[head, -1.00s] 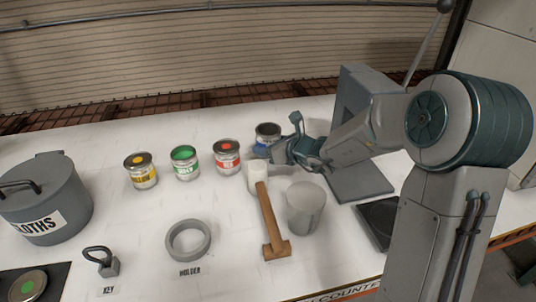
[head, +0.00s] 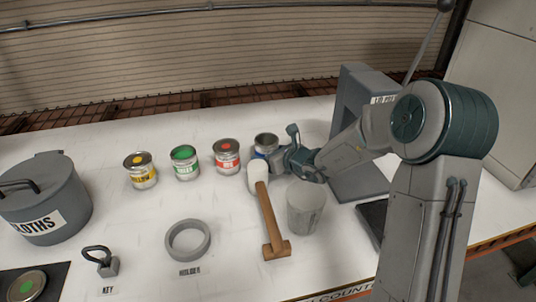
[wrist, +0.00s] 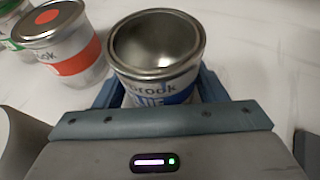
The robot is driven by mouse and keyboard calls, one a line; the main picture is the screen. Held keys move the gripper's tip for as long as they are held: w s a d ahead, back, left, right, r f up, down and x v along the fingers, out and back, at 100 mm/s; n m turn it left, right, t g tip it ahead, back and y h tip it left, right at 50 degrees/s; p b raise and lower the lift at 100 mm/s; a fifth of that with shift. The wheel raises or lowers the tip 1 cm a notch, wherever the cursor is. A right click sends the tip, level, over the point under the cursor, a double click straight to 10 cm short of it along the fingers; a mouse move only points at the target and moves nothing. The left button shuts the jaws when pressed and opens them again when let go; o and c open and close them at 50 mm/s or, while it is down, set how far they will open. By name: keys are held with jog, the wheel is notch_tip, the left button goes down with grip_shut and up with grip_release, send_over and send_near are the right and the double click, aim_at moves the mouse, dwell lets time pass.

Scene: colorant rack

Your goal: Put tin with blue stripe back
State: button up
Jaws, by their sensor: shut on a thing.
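The tin with the blue stripe (head: 265,142) is a small metal can with an open top and an empty-looking inside. It is upright at the right end of the row of tins, just right of the red-striped tin (head: 227,158). My gripper (head: 275,158) is shut on it from the right side. In the wrist view the tin (wrist: 155,50) sits between the two blue-grey fingers (wrist: 160,92), its blue label partly hidden. I cannot tell whether its base touches the counter.
A green tin (head: 185,163) and a yellow tin (head: 141,171) stand further left. A mallet (head: 268,215) and a grey cup (head: 305,208) are in front of my gripper. A ring holder (head: 188,240), key (head: 103,262) and cloths pot (head: 45,200) lie nearer. A grey press (head: 350,130) stands right.

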jog(key=shift+f, duration=0.2)
jog(key=o, duration=1.2)
jog(key=shift+c, duration=0.2)
jog(key=shift+r+p, duration=0.15)
jog(key=shift+p, duration=0.15)
jog(key=v, duration=0.7)
jog(key=shift+d, duration=0.2)
notch_tip(320, 180, up, 8)
jog(key=p, duration=0.1)
jog(key=shift+s, duration=0.15)
